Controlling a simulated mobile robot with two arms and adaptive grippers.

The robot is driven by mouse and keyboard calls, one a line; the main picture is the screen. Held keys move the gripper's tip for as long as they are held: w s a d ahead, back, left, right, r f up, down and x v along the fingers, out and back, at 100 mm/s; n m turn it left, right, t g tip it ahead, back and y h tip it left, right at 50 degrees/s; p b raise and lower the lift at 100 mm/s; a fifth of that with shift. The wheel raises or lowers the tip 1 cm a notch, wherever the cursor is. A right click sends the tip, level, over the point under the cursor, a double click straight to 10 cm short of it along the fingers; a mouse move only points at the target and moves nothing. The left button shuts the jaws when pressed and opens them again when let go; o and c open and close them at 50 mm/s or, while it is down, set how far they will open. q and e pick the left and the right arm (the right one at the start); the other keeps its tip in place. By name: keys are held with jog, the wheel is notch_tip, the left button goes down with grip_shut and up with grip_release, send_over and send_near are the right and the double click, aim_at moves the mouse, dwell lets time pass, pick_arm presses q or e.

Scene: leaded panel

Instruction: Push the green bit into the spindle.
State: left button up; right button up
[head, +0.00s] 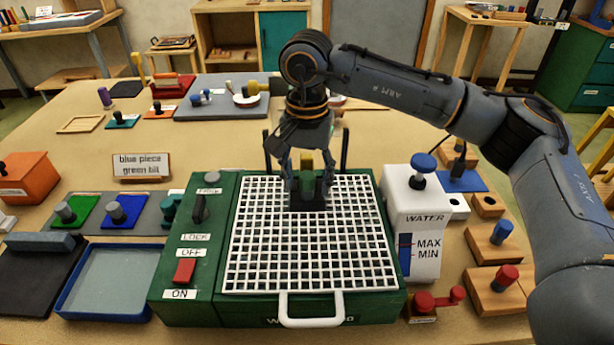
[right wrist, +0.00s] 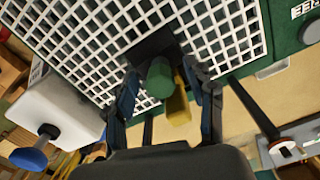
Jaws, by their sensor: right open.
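The green bit (head: 307,184) stands over the dark square opening (head: 308,203) at the back of the white grid. It also shows as a green cylinder in the right wrist view (right wrist: 159,78). The spindle is mostly hidden by the bit, and I cannot tell how deep the bit sits. My right gripper (head: 307,187) points down with its fingers open, one on each side of the bit. In the right wrist view gaps show between the fingers (right wrist: 161,76) and the bit. A yellow piece (right wrist: 178,107) is just behind the bit. My left gripper is not in view.
The green machine (head: 225,260) has a red switch (head: 185,271) and a black lever (head: 199,207) on its left. A white water tank (head: 414,215) stands close on the right. A sign (head: 141,164) reads "blue piece green bit". Blue and green pads lie left.

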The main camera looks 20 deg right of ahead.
aim_at(307, 176)
notch_tip(307, 176, up, 12)
dwell(0.5)
jog(key=shift+r, duration=0.1)
